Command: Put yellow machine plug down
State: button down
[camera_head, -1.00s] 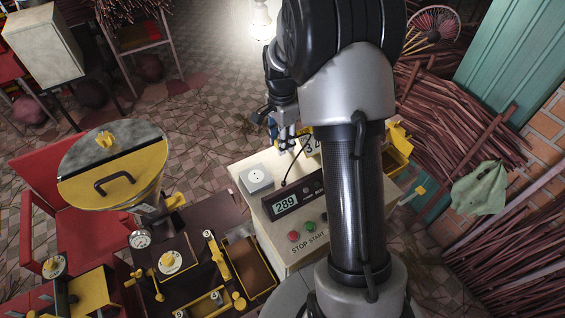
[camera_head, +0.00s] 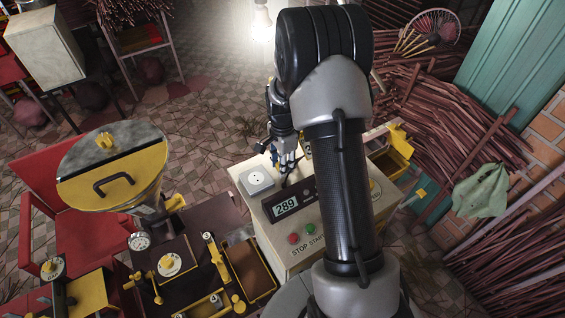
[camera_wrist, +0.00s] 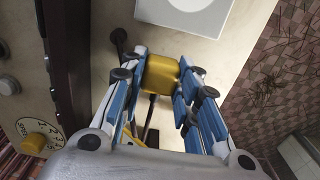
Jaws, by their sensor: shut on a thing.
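The yellow machine plug (camera_wrist: 161,74) shows in the wrist view between the blue-padded fingers of my gripper (camera_wrist: 160,82), which is shut on it. A black cord runs from the plug. In the head view my gripper (camera_head: 287,166) is low over the top of the cream control box, just right of the grey socket block (camera_head: 257,181); the plug is mostly hidden there. The socket block, with a round white socket, also shows at the top of the wrist view (camera_wrist: 212,14), apart from the plug. I cannot tell whether the plug touches the box top.
The control box (camera_head: 272,232) has a display reading 289 (camera_head: 286,207) and red and green buttons (camera_head: 302,233). A hopper machine (camera_head: 115,168) stands at the left. A yellow tray (camera_head: 392,163) is at the box's right. Stick bundles (camera_head: 450,120) fill the right side.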

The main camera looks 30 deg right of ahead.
jog(key=shift+f+b, duration=0.45)
jog(key=shift+f, duration=0.2)
jog(key=c, duration=1.2)
grip_release()
jog(key=shift+r, duration=0.15)
jog(key=s+a+r+n+t+p, duration=0.1)
jog(key=a+r+n, duration=0.1)
jog(key=r, duration=0.8)
jog(key=s+a+r+n+p, duration=0.1)
jog(key=s+a+r, duration=0.1)
jog(key=r, duration=0.8)
jog(key=s+a+r+n+t, duration=0.1)
jog(key=s+a+r+n, duration=0.25)
jog(key=s+r, duration=0.2)
jog(key=s+a+r+n+t, duration=0.1)
jog(key=s+a+r+n, duration=0.3)
jog(key=s, duration=0.3)
jog(key=s+a+n, duration=0.1)
jog(key=s+n, duration=0.1)
jog(key=s, duration=0.1)
jog(key=s+n+t, duration=0.1)
jog(key=s+n, duration=0.1)
jog(key=s, duration=0.1)
jog(key=s+a+n, duration=0.1)
jog(key=s+n, duration=0.2)
jog(key=s, duration=0.1)
jog(key=shift+s+a+f+t, duration=0.1)
jog(key=shift+a+f+t, duration=0.15)
jog(key=shift+a+t, duration=0.1)
